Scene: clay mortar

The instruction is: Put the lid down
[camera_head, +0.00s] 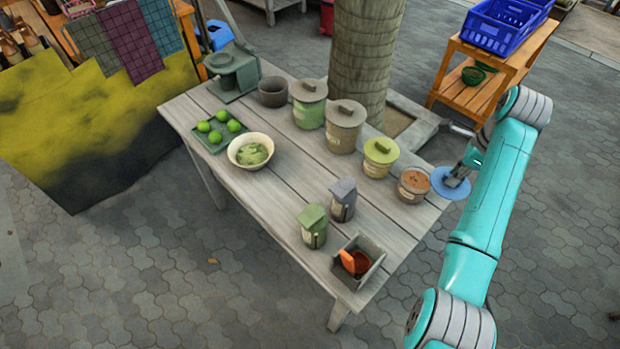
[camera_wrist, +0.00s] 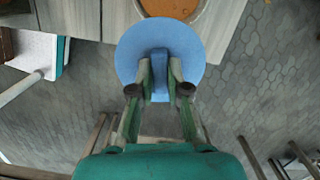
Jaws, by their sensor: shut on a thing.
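The blue round lid (camera_head: 450,184) is held at the right end of the table, beside an open jar (camera_head: 413,185) with orange-brown contents. My gripper (camera_head: 462,173) is shut on the lid's upright handle. In the wrist view my gripper (camera_wrist: 160,88) has a finger on each side of the handle, and the blue lid (camera_wrist: 190,55) lies flat to the camera. The open jar (camera_wrist: 172,8) shows just past the lid at the top of that view. The lid appears off the table edge, over the paving; its exact height is hard to tell.
On the wooden table (camera_head: 290,215) stand lidded jars in green (camera_head: 308,110), brown (camera_head: 344,130) and yellow (camera_head: 379,160). A tree trunk (camera_head: 365,50) rises behind the table.

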